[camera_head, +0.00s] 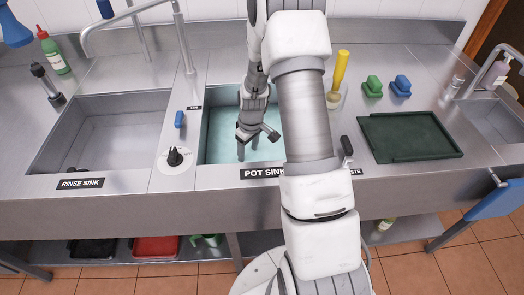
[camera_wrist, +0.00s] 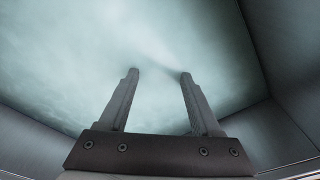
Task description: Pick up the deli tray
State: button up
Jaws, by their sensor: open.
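A dark green, shallow rectangular tray (camera_head: 410,137), which looks like the deli tray, lies flat on the steel counter to the right of the pot sink. My gripper (camera_head: 251,162) is over the pot sink, well to the left of the tray, with its fingers pointing down. In the wrist view, my gripper (camera_wrist: 158,72) has its two fingers apart with nothing between them. Below them is pale, cloudy water (camera_wrist: 120,40). I cannot tell whether the fingertips touch the water. The tray is not in the wrist view. My arm hides part of the pot sink.
The empty rinse sink (camera_head: 100,130) is at left. A yellow-handled tool (camera_head: 341,70), a green brush (camera_head: 372,86) and a blue brush (camera_head: 400,85) stand behind the tray. A dark tap handle (camera_head: 347,146) is at its left. Sink walls (camera_wrist: 285,60) border my gripper.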

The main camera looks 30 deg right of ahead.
aim_at(247, 157)
jog(key=shift+w+a+f, duration=0.1)
jog(key=shift+w+f, duration=0.15)
jog(key=shift+f, duration=1.1)
jog(key=shift+w+f, duration=0.2)
jog(key=shift+f, duration=1.15)
grip_shut()
